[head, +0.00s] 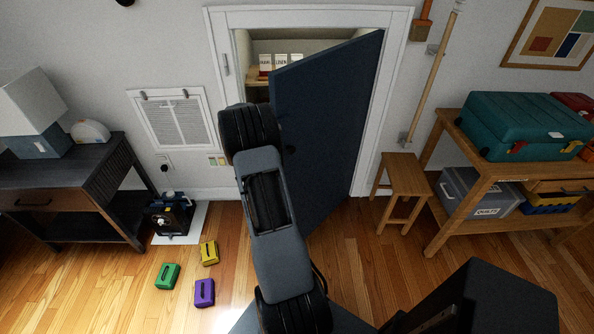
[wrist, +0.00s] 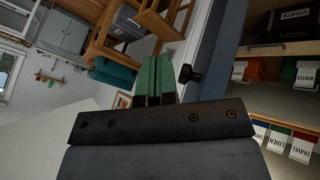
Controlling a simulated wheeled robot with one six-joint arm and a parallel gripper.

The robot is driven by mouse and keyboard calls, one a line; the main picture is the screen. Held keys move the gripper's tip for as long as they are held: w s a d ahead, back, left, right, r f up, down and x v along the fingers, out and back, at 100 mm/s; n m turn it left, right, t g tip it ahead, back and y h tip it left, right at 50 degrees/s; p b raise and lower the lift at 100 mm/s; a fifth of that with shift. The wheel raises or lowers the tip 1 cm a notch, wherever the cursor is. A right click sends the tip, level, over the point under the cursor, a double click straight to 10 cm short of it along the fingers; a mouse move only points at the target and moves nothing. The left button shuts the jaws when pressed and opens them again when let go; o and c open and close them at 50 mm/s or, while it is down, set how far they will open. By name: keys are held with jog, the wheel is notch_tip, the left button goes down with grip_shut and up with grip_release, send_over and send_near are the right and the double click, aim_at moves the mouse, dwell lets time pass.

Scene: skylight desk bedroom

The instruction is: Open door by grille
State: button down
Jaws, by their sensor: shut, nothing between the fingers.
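The dark blue door (head: 325,125) stands partly open into the room, its hinged side at the right of the white frame. A white wall grille (head: 173,119) is left of the doorway. In the wrist view, my gripper (wrist: 154,78) has its green fingers together and empty. A black knob (wrist: 188,74) on the blue door (wrist: 226,48) shows just right of the fingertips; I cannot tell whether they touch. In the head view my arm covers part of the doorway near the door's free edge, and my gripper is hidden.
Shelves with labelled boxes show inside the closet (head: 280,62). Green, yellow and purple blocks (head: 204,292) lie on the floor at left, near a black machine (head: 171,215). A wooden stool (head: 404,180) and a workbench (head: 450,125) stand right of the door.

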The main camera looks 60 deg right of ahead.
jog(key=s+d+f, duration=0.4)
jog(key=s+f, duration=0.4)
jog(key=shift+s+d+p, duration=0.15)
jog(key=shift+s+p, duration=0.2)
jog(key=shift+p, duration=0.05)
dwell(1.5)
